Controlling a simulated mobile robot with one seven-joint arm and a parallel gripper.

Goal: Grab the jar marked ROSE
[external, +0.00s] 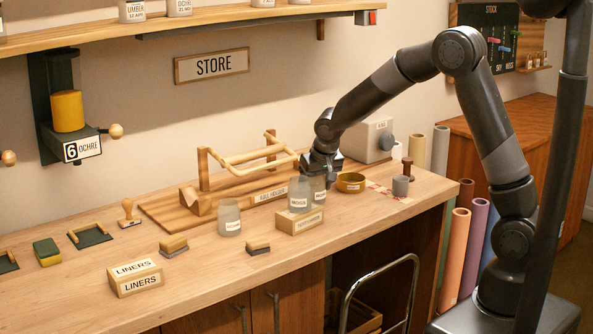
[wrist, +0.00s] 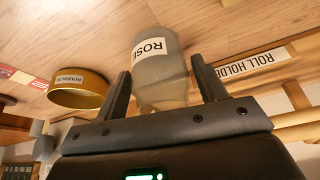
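The jar marked ROSE (wrist: 160,75) is frosted grey glass with a white label, seen between the fingers of my gripper (wrist: 158,70) in the wrist view. The fingers are apart, one on each side of the jar, with a gap visible on the left; contact is not clear. In the external view my gripper (external: 322,166) is low over the bench, at a jar (external: 319,190) partly hidden by another jar. Its label is too small to read there.
A similar jar (external: 300,195) stands on a wooden block (external: 299,222) close in front; another jar (external: 229,218) stands left. A wooden roll holder (external: 185,212) is behind.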

